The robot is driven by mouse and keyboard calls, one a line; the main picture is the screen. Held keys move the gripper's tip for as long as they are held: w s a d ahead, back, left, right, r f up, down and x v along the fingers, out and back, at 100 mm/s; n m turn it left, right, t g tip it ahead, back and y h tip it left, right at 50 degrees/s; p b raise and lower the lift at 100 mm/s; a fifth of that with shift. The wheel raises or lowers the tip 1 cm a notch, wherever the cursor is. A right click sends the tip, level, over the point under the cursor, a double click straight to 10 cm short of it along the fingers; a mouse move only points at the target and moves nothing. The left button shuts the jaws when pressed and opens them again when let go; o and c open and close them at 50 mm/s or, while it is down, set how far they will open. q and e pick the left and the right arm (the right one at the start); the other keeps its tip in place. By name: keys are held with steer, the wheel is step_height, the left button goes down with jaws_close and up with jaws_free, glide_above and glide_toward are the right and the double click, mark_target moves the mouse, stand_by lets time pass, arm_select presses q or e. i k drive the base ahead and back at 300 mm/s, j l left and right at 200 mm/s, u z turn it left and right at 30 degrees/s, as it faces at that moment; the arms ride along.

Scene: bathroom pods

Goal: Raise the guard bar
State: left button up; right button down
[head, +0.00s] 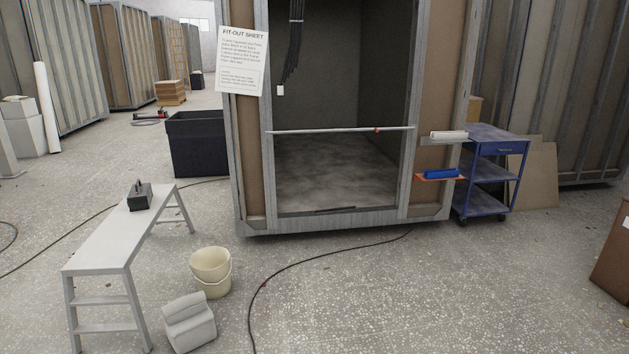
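The guard bar (325,130) is a thin pale rod. It lies level across the open doorway of the bathroom pod (240,170), from the left post to the right post. A small red mark (377,130) sits on it toward its right end. Behind the bar are the pod's grey floor and dark walls. Neither of my grippers shows in the head view, so nothing is seen touching the bar.
A white step bench (105,242) with a dark toolbox (139,197) stands front left, with cream buckets (212,274) and a white container (189,323) beside it. A cable (300,262) crosses the otherwise open floor before the pod. A blue cart (485,173) stands right.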

mark_target(376, 130)
steer(key=i+z, duration=0.1)
steer(key=i, duration=3.75)
steer(key=i+l+u, duration=0.1)
steer(key=i+u, duration=0.15)
steer(key=i, duration=0.25)
steer(key=i+l+u, duration=0.25)
steer(key=i, duration=0.25)
steer(key=i+l+u, duration=0.2)
steer(key=i, duration=0.3)
steer(key=l, duration=0.1)
